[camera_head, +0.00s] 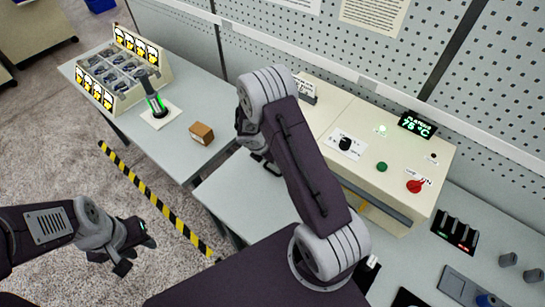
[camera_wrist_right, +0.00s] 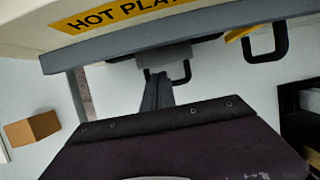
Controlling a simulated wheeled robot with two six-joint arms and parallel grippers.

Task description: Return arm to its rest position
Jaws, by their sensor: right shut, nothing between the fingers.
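My right arm (camera_head: 300,165) rises across the middle of the head view and bends down at its far end. My right gripper is mostly hidden behind the arm there. In the right wrist view my right gripper (camera_wrist_right: 157,92) is shut and empty, pointing at the grey front edge of the hot plate unit (camera_wrist_right: 75,60). I cannot tell whether it touches that edge. My left gripper (camera_head: 136,254) hangs at the lower left above the carpet, its fingers apart with nothing between them.
The cream hot plate unit (camera_head: 362,125) has a display, knob and buttons. A brown box (camera_head: 201,133), a green-lit spindle stand (camera_head: 156,104) and a sorting rack (camera_head: 122,75) stand on the left table. A striped floor tape (camera_head: 150,192) runs alongside. Black handles (camera_wrist_right: 266,47) hang below the unit.

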